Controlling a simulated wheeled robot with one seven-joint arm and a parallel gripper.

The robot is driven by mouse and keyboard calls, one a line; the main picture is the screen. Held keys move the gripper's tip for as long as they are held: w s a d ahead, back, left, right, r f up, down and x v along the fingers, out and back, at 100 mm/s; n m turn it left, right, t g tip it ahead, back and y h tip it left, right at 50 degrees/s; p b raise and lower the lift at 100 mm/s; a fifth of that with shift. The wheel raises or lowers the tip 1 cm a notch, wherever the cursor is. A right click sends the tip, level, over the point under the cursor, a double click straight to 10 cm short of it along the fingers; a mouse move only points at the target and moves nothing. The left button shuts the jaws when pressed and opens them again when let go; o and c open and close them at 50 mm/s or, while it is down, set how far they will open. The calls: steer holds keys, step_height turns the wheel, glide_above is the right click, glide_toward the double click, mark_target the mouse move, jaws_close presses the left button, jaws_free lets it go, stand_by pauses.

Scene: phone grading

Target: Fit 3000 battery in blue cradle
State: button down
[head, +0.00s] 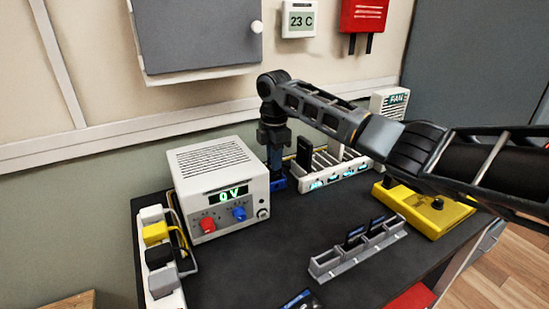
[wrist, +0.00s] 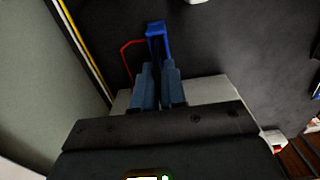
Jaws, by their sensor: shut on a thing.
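My gripper (head: 275,158) points down at the back of the table, just right of the white power supply. In the wrist view its two blue-grey fingers (wrist: 158,88) are shut on a thin dark piece, seen edge-on, that looks like a battery; its label cannot be read. The blue cradle (head: 279,185) stands on the table directly below the gripper, and it shows just beyond the fingertips in the wrist view (wrist: 156,30). I cannot tell whether the held piece touches the cradle or sits inside it.
The white power supply (head: 218,190) reads 0 V, close left of the gripper. A white rack (head: 335,176) holding a dark upright slab stands right. A grey slotted holder (head: 325,266) with dark batteries and a yellow box (head: 440,212) are nearer. The middle of the dark table is clear.

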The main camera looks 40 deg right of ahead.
steer(key=shift+f, duration=1.2)
stand_by(0.4)
steer(key=c, duration=1.1)
jaws_free()
steer(key=shift+r, duration=3.9)
